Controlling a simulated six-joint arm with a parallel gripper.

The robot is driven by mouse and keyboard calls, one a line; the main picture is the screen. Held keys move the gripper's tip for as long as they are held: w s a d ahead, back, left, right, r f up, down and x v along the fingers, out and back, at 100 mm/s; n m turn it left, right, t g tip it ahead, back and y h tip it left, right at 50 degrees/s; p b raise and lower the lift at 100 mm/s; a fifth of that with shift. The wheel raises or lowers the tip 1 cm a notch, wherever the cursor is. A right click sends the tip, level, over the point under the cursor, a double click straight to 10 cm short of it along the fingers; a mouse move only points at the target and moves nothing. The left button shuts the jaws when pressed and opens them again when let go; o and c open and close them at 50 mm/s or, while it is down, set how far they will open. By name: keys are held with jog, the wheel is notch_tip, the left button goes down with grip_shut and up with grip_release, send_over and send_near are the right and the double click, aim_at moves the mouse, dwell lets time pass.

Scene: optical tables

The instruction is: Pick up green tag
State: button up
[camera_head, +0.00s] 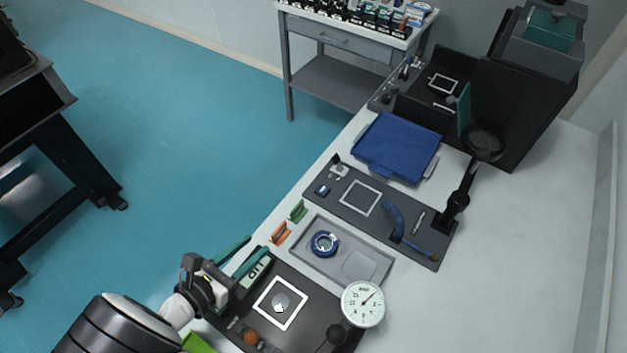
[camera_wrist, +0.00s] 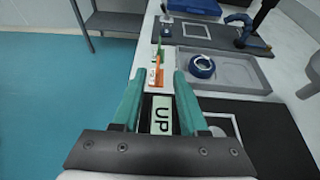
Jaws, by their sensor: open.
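The green tag (camera_head: 298,211) stands upright on the bench's left edge, just beyond a similar orange tag (camera_head: 281,232). In the wrist view the green tag (camera_wrist: 160,54) shows as a thin piece behind the orange tag (camera_wrist: 153,76). My gripper (camera_head: 246,252) is open with teal fingers, low over the near left part of the bench and short of both tags. In the wrist view, the orange tag appears between the fingertips (camera_wrist: 159,76), with the green tag farther off. Nothing is held.
A grey tray (camera_head: 377,262) with a blue ring (camera_head: 325,243) lies right of the tags. A dial gauge (camera_head: 363,304) stands right. A blue tray (camera_head: 397,147) lies farther back. Floor is open at left.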

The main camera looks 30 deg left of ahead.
aim_at(292, 211)
jog(key=x, duration=1.3)
jog(key=shift+w+a, duration=0.15)
jog(key=shift+w, duration=0.2)
grip_shut()
